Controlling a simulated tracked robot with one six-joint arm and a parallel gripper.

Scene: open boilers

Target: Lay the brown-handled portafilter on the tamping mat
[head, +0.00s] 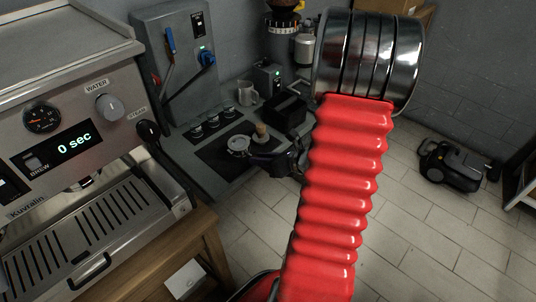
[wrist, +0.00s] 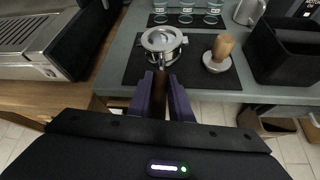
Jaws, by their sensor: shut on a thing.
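The portafilter's metal basket (wrist: 163,42) shows in the wrist view, with its brown handle (wrist: 160,78) running back between my fingers. My gripper (wrist: 161,88) is shut on that handle. In the head view the portafilter (head: 238,145) is over the black tamping mat (head: 217,162), with my gripper (head: 283,160) at the counter's edge. The mat (wrist: 137,68) also shows around the basket in the wrist view. I cannot tell whether the basket touches the mat. The fingers hide part of the handle.
A tamper (wrist: 222,50) with a wooden knob stands right of the basket. A black box (wrist: 288,52) stands farther right. Several small glasses (wrist: 186,10) and a metal pitcher (wrist: 248,10) are behind. The espresso machine (head: 85,125) is at the left in the head view.

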